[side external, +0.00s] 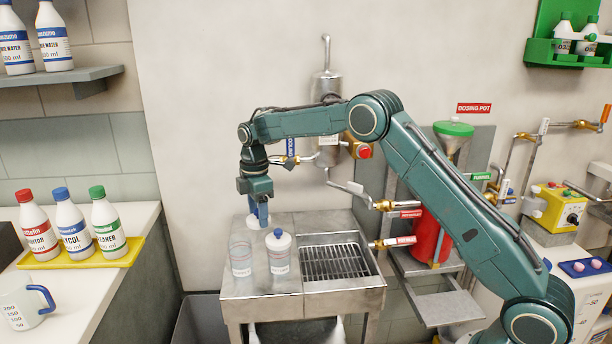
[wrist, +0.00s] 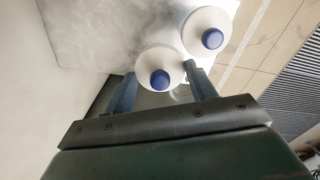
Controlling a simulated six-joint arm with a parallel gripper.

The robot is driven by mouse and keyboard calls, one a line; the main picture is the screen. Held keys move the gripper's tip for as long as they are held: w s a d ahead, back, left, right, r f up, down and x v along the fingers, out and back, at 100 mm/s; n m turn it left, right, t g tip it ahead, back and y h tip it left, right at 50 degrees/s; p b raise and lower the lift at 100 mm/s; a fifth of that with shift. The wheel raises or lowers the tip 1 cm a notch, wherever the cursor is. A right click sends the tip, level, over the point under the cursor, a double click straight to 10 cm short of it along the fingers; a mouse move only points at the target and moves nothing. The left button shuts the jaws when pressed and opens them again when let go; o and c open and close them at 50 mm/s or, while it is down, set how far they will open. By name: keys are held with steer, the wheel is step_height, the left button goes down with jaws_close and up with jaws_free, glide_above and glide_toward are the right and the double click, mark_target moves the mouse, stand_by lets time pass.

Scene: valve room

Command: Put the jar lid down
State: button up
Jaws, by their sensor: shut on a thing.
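My gripper (side external: 258,216) points down over the steel bench and is shut on a white jar lid (side external: 251,227) with a blue knob. In the wrist view the held lid (wrist: 158,62) sits between the two fingers (wrist: 160,88). An open clear jar (side external: 241,258) stands on the bench just below and in front of the lid. A second jar (side external: 280,258) stands to its right, wearing a like lid (side external: 279,240). That second lid also shows in the wrist view (wrist: 207,22). Whether the held lid touches anything below is unclear.
The steel bench (side external: 255,289) has a drain grate (side external: 335,262) at right. Bottles stand on a yellow tray (side external: 125,253) at left. A valve pipe (side external: 392,243) reaches over the right side. The wall rises close behind the bench.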

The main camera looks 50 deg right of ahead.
steer(key=shift+w+d, duration=1.85)
steer(key=shift+w, duration=0.05)
glide_toward(262, 245)
steer(key=shift+s+a+f, duration=0.15)
steer(key=shift+a+f, duration=0.05)
steer(key=shift+f, duration=1.15)
steer(key=shift+s+a+f, duration=0.15)
steer(key=shift+f, duration=1.2)
steer(key=shift+w+d+f, duration=0.25)
steer(key=shift+f, duration=0.15)
steer(key=o, duration=1)
steer(key=shift+c, duration=0.2)
